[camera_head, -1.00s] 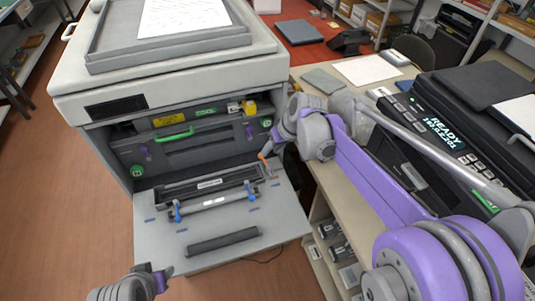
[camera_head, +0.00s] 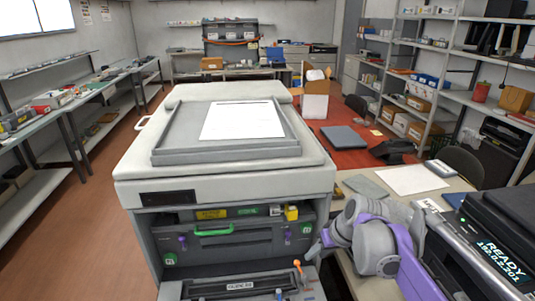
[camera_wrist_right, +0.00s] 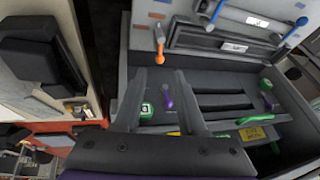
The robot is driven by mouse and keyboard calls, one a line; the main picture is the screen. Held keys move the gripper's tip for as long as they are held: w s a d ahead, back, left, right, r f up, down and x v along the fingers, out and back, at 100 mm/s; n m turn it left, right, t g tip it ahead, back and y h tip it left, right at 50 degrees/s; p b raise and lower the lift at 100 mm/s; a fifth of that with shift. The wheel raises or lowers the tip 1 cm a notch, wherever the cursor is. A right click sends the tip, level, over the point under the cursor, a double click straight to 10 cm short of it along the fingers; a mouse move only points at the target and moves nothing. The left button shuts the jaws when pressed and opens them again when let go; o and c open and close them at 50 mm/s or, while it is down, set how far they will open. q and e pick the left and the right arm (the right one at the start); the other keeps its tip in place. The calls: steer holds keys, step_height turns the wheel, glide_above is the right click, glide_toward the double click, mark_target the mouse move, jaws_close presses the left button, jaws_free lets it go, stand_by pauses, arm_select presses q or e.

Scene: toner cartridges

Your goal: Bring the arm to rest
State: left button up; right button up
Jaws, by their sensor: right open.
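My right arm (camera_head: 375,240) comes in from the right in the head view, folded beside the open copier. Its gripper (camera_head: 318,248) is near the copier's front right corner, partly hidden by my own wrist. In the right wrist view the gripper (camera_wrist_right: 160,98) has its two fingers spread apart with nothing between them. An orange lever (camera_wrist_right: 160,45) shows beyond the fingertips. My left gripper is not in view.
The copier (camera_head: 225,185) has its front open, with a green handle (camera_head: 213,231) inside. A second printer (camera_head: 495,250) with a lit display stands on the table at right. A calculator (camera_head: 440,168) and paper (camera_head: 410,180) lie on that table. Shelves line the room.

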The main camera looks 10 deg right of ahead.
steer(key=s+f+m+h, duration=0.1)
steer(key=s+f, duration=0.3)
steer(key=s, duration=0.7)
steer(key=s+a+f+t+h, duration=0.1)
steer(key=s+f, duration=0.4)
steer(key=s, duration=0.6)
steer(key=shift+s+a+f+m+t+h, duration=0.15)
steer(key=shift+s+a+m+t+h, duration=0.15)
steer(key=shift+s+m+h, duration=0.15)
steer(key=shift+w, duration=0.1)
